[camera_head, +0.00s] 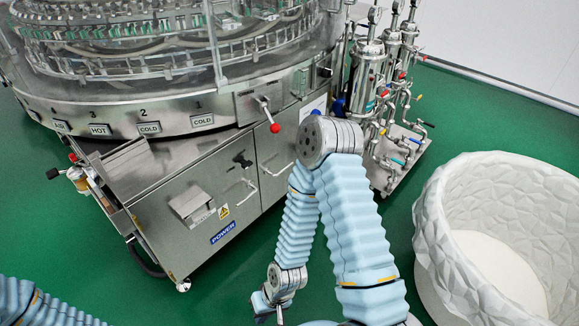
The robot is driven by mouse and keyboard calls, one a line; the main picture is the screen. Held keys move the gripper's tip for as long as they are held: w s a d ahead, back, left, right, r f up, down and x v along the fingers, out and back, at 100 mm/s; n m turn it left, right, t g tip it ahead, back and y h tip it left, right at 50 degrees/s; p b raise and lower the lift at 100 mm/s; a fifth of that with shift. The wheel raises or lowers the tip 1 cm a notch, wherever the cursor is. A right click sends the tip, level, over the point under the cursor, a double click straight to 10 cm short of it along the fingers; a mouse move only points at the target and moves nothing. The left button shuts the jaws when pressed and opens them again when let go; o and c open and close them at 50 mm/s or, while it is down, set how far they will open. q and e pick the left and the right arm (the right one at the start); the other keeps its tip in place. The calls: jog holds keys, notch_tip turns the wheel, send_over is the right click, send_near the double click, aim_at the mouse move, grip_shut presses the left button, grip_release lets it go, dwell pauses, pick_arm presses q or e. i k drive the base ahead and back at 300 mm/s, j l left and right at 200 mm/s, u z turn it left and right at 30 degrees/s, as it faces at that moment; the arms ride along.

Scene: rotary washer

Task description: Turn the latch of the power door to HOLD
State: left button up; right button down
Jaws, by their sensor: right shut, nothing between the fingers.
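The power door (222,205) is a grey metal panel low on the washer's front, with a blue POWER label (223,232) and a yellow warning sticker. A small black latch (241,160) sits near its upper right corner; its setting is too small to read. My right gripper (268,306) is at the bottom centre, below and apart from the door and latch. It is small and partly hidden by its wrist, shut and empty. My left arm shows at the lower left corner; its gripper is out of view.
A lever with a red ball (274,127) juts out above the doors. A silver door handle (251,188) is beside the latch. Pipes and cylinders (388,95) stand at the right, near a large white tub (450,230). Green floor (215,290) is clear before the washer.

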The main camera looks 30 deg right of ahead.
aim_at(245, 164)
jog(key=z, duration=0.7)
